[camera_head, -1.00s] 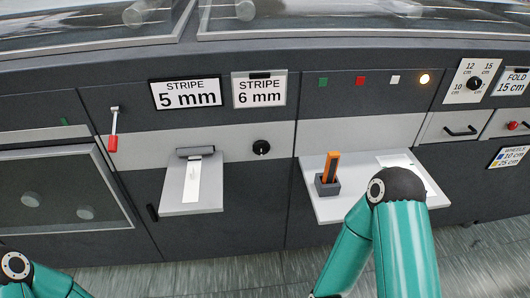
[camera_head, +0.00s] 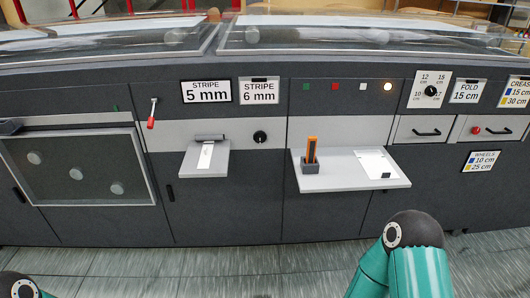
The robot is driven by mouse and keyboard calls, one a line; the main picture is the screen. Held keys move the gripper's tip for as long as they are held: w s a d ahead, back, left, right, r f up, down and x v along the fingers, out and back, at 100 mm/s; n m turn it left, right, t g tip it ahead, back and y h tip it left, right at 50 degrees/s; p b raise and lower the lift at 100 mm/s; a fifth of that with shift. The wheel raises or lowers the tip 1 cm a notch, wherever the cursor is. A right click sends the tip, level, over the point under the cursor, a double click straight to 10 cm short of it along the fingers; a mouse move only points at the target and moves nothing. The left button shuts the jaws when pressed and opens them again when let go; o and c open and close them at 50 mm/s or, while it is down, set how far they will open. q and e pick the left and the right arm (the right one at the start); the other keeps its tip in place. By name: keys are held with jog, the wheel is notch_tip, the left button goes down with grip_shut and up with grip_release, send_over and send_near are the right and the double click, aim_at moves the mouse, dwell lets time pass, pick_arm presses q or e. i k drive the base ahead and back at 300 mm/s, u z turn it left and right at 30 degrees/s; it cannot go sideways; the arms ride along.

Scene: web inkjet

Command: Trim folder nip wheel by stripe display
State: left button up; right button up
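The stripe display is two signs on the dark machine front: "STRIPE 5 mm" (camera_head: 206,92) and "STRIPE 6 mm" (camera_head: 259,91). A black knob (camera_head: 260,137) sits below them on the light grey band. A small grey shelf (camera_head: 190,165) with a white strip (camera_head: 206,156) and a dark bar juts out left of the knob. A "WHEELS 10 cm, 25 cm" label (camera_head: 481,161) is on the lower right panel. No nip wheel can be made out for certain. My teal arms show at the bottom left and bottom right; neither gripper is in view.
A wider shelf (camera_head: 335,180) holds an orange tool (camera_head: 311,149) upright in a dark holder and a white sheet (camera_head: 376,165). A red-handled lever (camera_head: 151,122), a fold dial (camera_head: 431,90), a "FOLD 15 cm" sign (camera_head: 466,91) and drawer handles line the front. Bare floor lies before the machine.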

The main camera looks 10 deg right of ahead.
aim_at(260, 137)
jog(key=u, duration=0.55)
jog(key=i, duration=1.65)
jog(key=z, duration=0.8)
jog(key=k, duration=0.75)
jog(key=z, duration=0.2)
jog(key=i, duration=0.8)
jog(key=u, duration=0.1)
